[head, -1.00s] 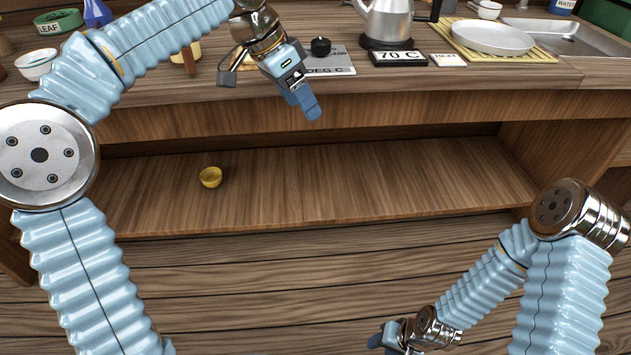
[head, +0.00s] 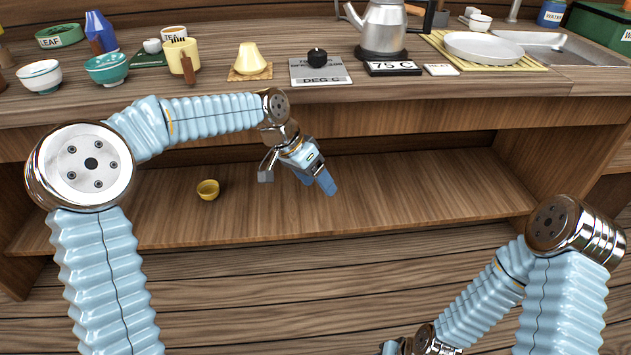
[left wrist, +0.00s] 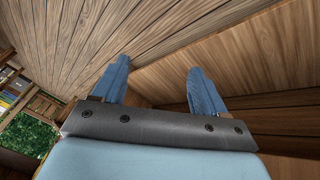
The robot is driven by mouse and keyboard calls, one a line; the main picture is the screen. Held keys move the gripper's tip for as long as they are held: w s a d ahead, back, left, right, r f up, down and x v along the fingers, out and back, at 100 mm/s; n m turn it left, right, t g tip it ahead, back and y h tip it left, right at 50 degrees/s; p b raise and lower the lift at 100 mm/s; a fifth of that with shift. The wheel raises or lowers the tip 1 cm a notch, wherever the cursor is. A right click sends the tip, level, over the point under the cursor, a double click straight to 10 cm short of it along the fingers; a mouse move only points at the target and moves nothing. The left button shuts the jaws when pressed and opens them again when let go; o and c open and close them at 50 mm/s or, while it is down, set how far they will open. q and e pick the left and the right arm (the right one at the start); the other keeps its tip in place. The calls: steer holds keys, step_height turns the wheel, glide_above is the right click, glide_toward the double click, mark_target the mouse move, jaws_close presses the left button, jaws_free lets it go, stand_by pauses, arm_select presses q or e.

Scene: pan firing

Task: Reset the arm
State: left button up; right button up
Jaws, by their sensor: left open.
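My left gripper (head: 328,184) hangs in front of the counter, below its top edge and over the lower shelf in the head view. In the left wrist view its two blue fingers (left wrist: 159,72) are spread apart with nothing between them. My right gripper (head: 393,348) is only partly in the head view, cut off at the bottom edge, so its jaws cannot be read.
The counter holds a kettle (head: 382,32), a 75 C display (head: 393,68), a DEG C knob panel (head: 322,76), a white plate (head: 484,47), a yellow cup (head: 182,58) and a teal bowl (head: 107,68).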

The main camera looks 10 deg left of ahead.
arm_select(q)
steer(key=shift+f, duration=0.1)
stand_by(0.4)
steer(key=s+d+f+n, duration=0.15)
steer(key=s+f, duration=0.25)
steer(key=f, duration=0.7)
steer(key=s+d+f+n, duration=0.1)
steer(key=s+f+n, duration=0.3)
steer(key=f, duration=0.8)
steer(key=s+a+f+n, duration=0.1)
steer(key=s+f, duration=0.4)
steer(key=s, duration=0.3)
steer(key=s+a+f+n+y, duration=0.1)
steer(key=s+a+f+n, duration=0.1)
steer(key=s+f, duration=0.4)
steer(key=s, duration=0.3)
steer(key=shift+s+f+g, duration=0.2)
steer(key=shift+f+g, duration=0.05)
steer(key=shift+g, duration=0.15)
steer(key=shift+c, duration=0.5)
